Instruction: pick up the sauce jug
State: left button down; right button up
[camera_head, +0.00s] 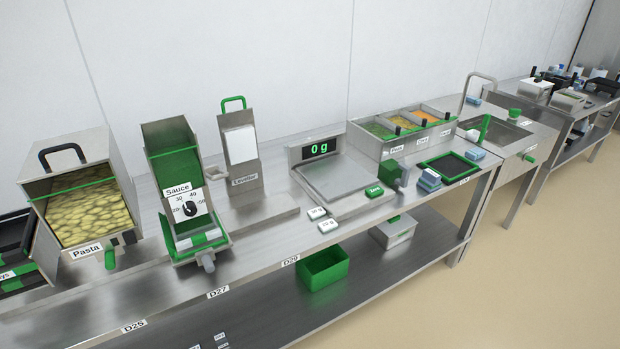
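I cannot make out a thing that is clearly a sauce jug. A steel and green unit labelled "Sauce" (174,165) stands on the counter left of the middle, with a numbered dial on its front. A green and white striped part is at its foot. A small light handle-like piece shows at its right side; I cannot tell what it belongs to. Neither of my grippers is in view.
A pasta bin (75,162) stands to the left. A leveller (244,181), a scale (345,177) reading 0 g and topping containers (377,147) stand to the right. A green bin (325,268) is on the lower shelf. The beige floor in front is clear.

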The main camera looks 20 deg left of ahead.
aim_at(393, 169)
jog(key=u, duration=1.45)
jog(key=z, duration=1.35)
jog(key=i+l+u, duration=0.15)
jog(key=i+l, duration=0.15)
jog(key=l, duration=0.15)
jog(key=i+l+u, duration=0.15)
jog(key=i+l, duration=0.15)
jog(key=l, duration=0.15)
